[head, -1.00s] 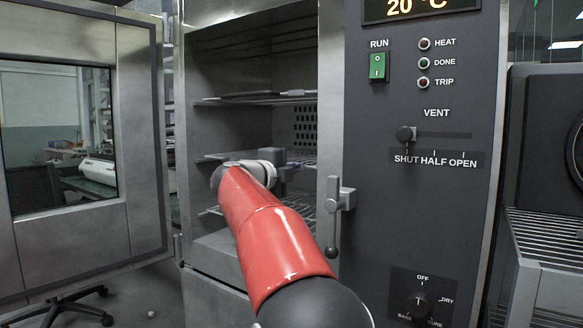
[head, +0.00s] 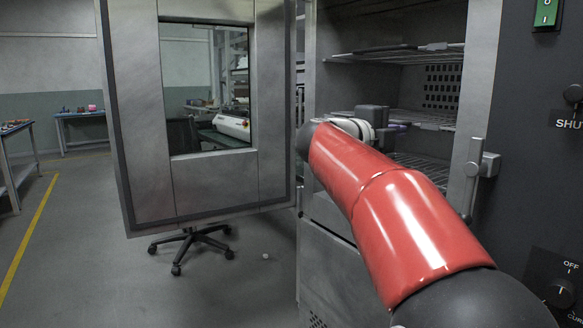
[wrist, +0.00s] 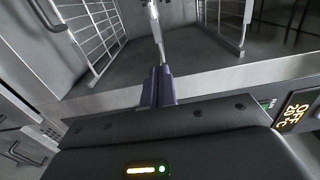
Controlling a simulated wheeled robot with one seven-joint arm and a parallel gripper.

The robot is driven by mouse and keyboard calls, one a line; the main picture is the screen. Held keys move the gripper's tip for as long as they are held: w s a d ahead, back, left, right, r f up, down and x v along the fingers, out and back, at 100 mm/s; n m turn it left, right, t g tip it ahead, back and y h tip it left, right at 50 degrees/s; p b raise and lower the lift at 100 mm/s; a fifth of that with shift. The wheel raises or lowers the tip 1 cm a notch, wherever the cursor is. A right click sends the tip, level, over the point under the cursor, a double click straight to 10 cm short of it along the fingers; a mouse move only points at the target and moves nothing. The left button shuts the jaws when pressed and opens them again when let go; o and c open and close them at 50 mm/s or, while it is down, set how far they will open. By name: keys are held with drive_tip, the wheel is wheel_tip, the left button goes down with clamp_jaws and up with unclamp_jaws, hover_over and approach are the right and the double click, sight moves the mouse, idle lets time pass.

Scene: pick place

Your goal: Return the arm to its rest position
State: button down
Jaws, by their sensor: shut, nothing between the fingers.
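My arm (head: 385,210) reaches toward the open front of a steel oven (head: 385,20) in the head view. My gripper (head: 398,127) is at the opening, in front of the wire shelves, partly hidden by my wrist. In the wrist view my gripper (wrist: 158,86) shows two purple fingers close together, shut with nothing held. Past the fingers, the wrist view shows the oven's inside with wire racks (wrist: 95,35) and a pale front edge (wrist: 215,83).
The oven door (head: 135,120) stands open to the left, with a window in it. A door handle (head: 478,172) sticks out right of the opening, near my arm. A wheeled chair base (head: 190,238) stands below the door.

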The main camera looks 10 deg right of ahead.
drive_tip(key=a+r+n+t+y, duration=0.2)
drive_tip(key=a+n+t+y, duration=0.6)
drive_tip(key=a+n+t, duration=0.55)
drive_tip(key=s+a+f+n+g+y, duration=0.2)
drive_tip(key=s+a+f+n+y, duration=0.2)
drive_tip(key=a+f+n+y, duration=0.6)
drive_tip(key=s+d+f+n+g+h, duration=0.1)
drive_tip(key=s+f+n+g, duration=0.7)
drive_tip(key=s+f, duration=1.4)
wheel_tip(320, 180, down, 4)
drive_tip(key=g, duration=0.4)
drive_tip(key=shift+s+d, duration=0.15)
drive_tip(key=shift+d, duration=0.25)
drive_tip(key=shift+d, duration=0.15)
